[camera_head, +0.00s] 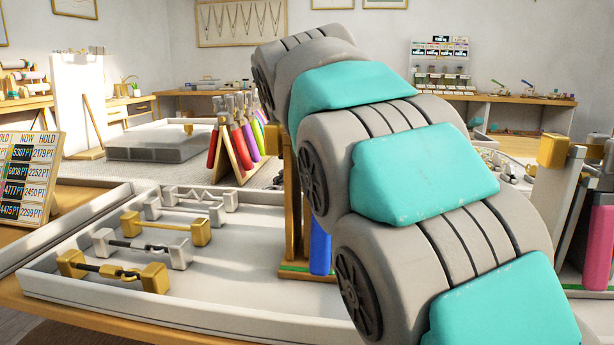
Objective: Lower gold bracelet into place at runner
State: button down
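A white tray (215,318) holds several bracelets in a row, each a bar or chain between two block ends. The front bracelet (112,270) has gold ends and a dark and gold chain. Behind it lie a silver-ended bracelet (140,247), a gold-ended bracelet (165,226) and further silver ones (185,208). A gold block (274,139) shows beside a wooden post, partly hidden by my arm. I cannot tell which piece the task means, or which thing is the runner. My arm crosses the right half of the view. My gripper is not visible.
A blue handle (320,247) stands on a green-edged wooden base near my arm. A gold block (553,151) and a pink handle (597,245) are at the right. A price board (30,180) stands at the left. The tray's front right floor is bare.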

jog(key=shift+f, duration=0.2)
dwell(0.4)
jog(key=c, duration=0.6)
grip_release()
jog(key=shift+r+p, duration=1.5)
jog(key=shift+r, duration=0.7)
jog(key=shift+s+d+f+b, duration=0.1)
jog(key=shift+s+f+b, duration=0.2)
jog(key=shift+b, duration=0.15)
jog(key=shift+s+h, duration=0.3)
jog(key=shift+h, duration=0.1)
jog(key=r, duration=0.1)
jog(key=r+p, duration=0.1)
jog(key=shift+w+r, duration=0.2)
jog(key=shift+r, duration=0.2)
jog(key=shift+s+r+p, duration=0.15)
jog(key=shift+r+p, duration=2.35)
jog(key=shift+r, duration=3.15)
